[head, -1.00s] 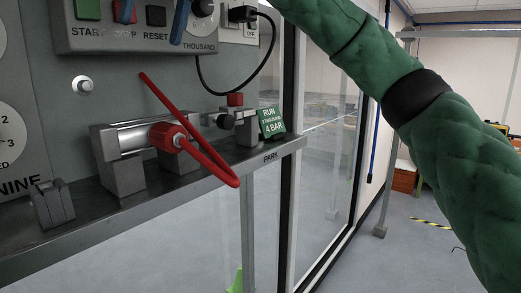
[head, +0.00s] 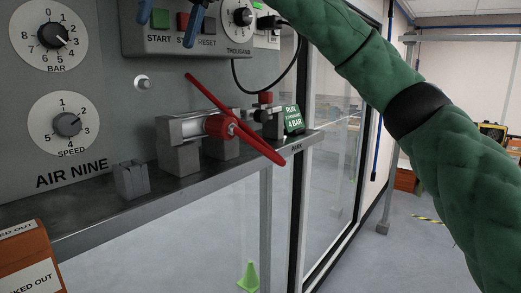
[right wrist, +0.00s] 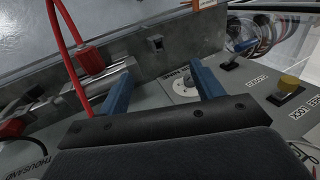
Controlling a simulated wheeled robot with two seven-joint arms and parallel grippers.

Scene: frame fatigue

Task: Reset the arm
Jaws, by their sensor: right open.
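My right gripper (head: 170,20) is open at the top of the head view, its blue fingers in front of the control box (head: 180,53) with the START, STOP and RESET buttons. Nothing shows between the fingers. My green-sleeved right arm reaches in from the right. In the right wrist view the open gripper (right wrist: 162,88) has its two blue fingers spread, with a round white dial (right wrist: 183,84) between them and beyond. Below the box, a metal cylinder with a red fitting (head: 221,126) and a red hose or lever (head: 262,148) sits on the shelf. My left gripper is out of view.
The grey panel carries a BAR dial (head: 52,36) and a SPEED dial (head: 68,124). A green sign (head: 293,119) stands by the shelf's right end. An orange locked-out box (head: 30,262) is at lower left. A green cone (head: 248,277) stands on the floor.

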